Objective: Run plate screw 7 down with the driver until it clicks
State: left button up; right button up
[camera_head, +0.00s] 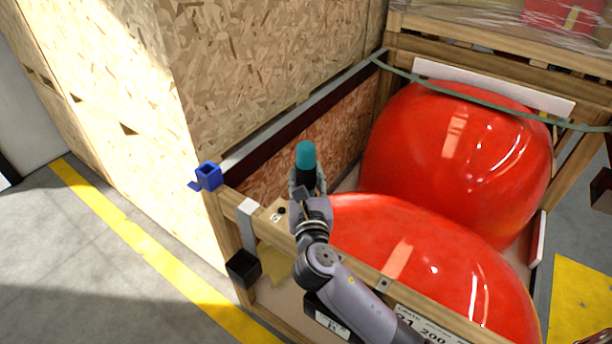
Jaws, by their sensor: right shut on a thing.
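My right gripper (307,186) is shut on the driver (305,156), which has a teal upper end and a dark body. The driver stands roughly upright above the crate's near rail, by the near red nosecone. Its lower end is hidden behind my gripper and wrist, so I cannot tell whether it touches a screw. A small pale patch with dark marks (273,215) shows on the rail just left of my wrist. Plate screw 7 cannot be made out. My left gripper is not in view.
Two glossy red nosecones (460,150) fill the wooden crate. A blue bracket (207,177) sits on its left corner. A black open box (243,268) hangs on the near side. A tall chipboard crate wall (255,60) rises at the back left. Floor at left is clear.

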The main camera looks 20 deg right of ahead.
aim_at(307, 171)
jog(key=shift+s+f+b, duration=0.1)
jog(key=shift+f+b, duration=0.6)
jog(key=shift+f, duration=0.55)
dwell(2.1)
jog(key=shift+r, duration=0.1)
notch_tip(307, 171, up, 6)
jog(key=p, duration=0.6)
dwell(0.4)
